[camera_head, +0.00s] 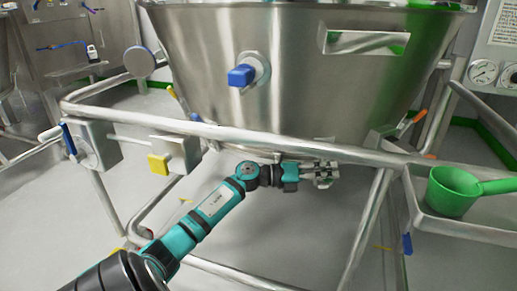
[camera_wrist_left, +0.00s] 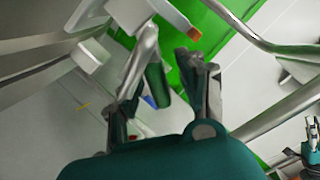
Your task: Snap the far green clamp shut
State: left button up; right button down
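My left gripper (camera_head: 325,174) reaches under the steel vessel (camera_head: 300,75), just below its bottom rim in the head view. In the left wrist view its two fingers (camera_wrist_left: 160,105) stand apart, so it looks open. A metal lever with a dark green grip (camera_wrist_left: 156,84) shows between them in that view. This may be the green clamp; I cannot tell whether it is open or touches a finger. No green clamp can be made out in the head view. What seems to be my right gripper (camera_wrist_left: 311,135) shows small at the right edge of the wrist view, its fingers unclear.
A steel rail frame (camera_head: 240,133) crosses in front of the vessel, over my left arm. A blue clamp (camera_head: 241,75) is on the vessel's front. A yellow tag (camera_head: 158,164) hangs on the left. A green scoop (camera_head: 455,192) lies in a tray (camera_head: 470,232) at right.

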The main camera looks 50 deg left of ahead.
pick_arm(q)
jog(key=p+v, duration=0.7)
jog(key=v, duration=1)
notch_tip(320, 180, down, 5)
jog(key=w+n+t+y+p, duration=0.25)
jog(key=n+y+p, duration=0.35)
jog(key=n+y, duration=0.65)
jog(key=s+d+f+n+g+p, duration=0.1)
jog(key=s+f+n+g+p, duration=0.1)
jog(key=f+n+p, duration=0.3)
jog(key=s+d+f+n+g+p, duration=0.2)
jog(key=s+f+n+g+p, duration=0.1)
jog(key=s+f+n+p, duration=0.2)
jog(key=shift+s+d+f+n+p, duration=0.15)
jog(key=shift+d+f+n+p, duration=0.2)
jog(key=shift+f+n, duration=0.35)
jog(key=shift+f+y, duration=0.15)
jog(key=shift+y, duration=0.1)
